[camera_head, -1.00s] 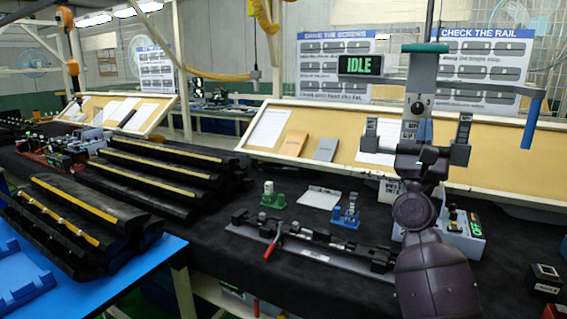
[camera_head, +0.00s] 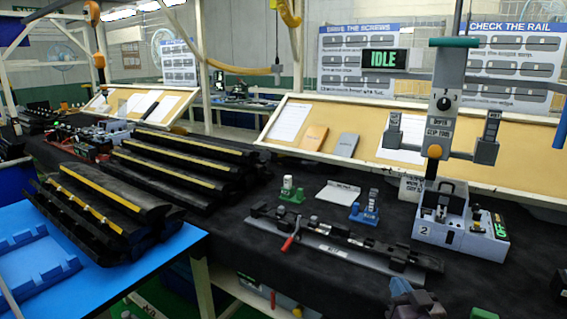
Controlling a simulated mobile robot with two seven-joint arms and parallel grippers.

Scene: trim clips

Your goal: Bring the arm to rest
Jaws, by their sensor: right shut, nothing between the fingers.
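My right gripper (camera_head: 424,303) shows only in part at the bottom edge, right of centre, low in front of the bench. It is shut, with nothing seen in it. The rest of my right arm is mostly out of the picture. My left arm and gripper are not in view. The grey hanging clip tool (camera_head: 441,112), with two side prongs and a label, hangs above the bench at the right, apart from my gripper.
A rail fixture (camera_head: 335,250) with a red lever lies on the black bench. A grey box (camera_head: 460,236) marked 2 stands right of it. Small green (camera_head: 291,192) and blue (camera_head: 364,212) stands sit behind. Dark trim parts (camera_head: 180,165) fill the left. A sign (camera_head: 384,60) reads IDLE.

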